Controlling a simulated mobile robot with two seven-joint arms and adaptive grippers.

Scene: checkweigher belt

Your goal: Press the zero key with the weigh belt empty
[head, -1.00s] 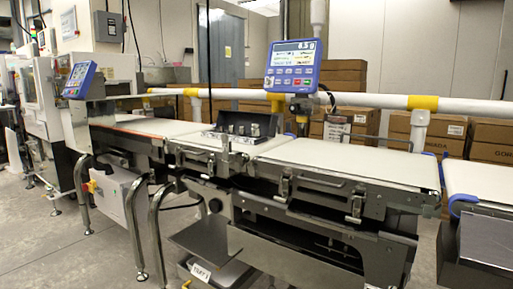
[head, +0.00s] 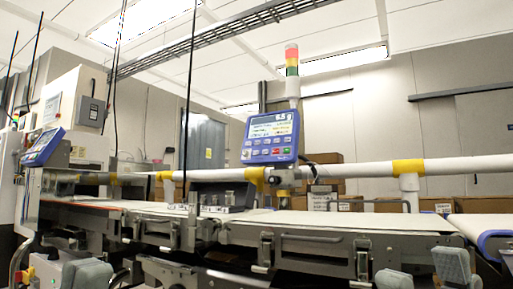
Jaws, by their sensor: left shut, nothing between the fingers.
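The blue weigh terminal (head: 271,137) stands above the far side of the line, facing me. Its screen (head: 271,124) is lit, with a small reading that looks like 6.5 or 8.5 g. Rows of keys (head: 268,152) sit under it, one red and one green; their labels are too small to read. The belt (head: 330,220) below it shows nearly edge-on, with nothing visible on its top. My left gripper (head: 88,272) is shut and empty at the lower left. My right gripper (head: 424,272) shows two separated grey pads at the lower right, with nothing between them. Both are well below the terminal.
A case with small metal weights (head: 221,200) stands left of the terminal, by the belt junction. A white rail (head: 350,171) with yellow clamps runs behind the belts. A second blue terminal (head: 42,147) is at the far left. Cartons (head: 385,206) stand behind.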

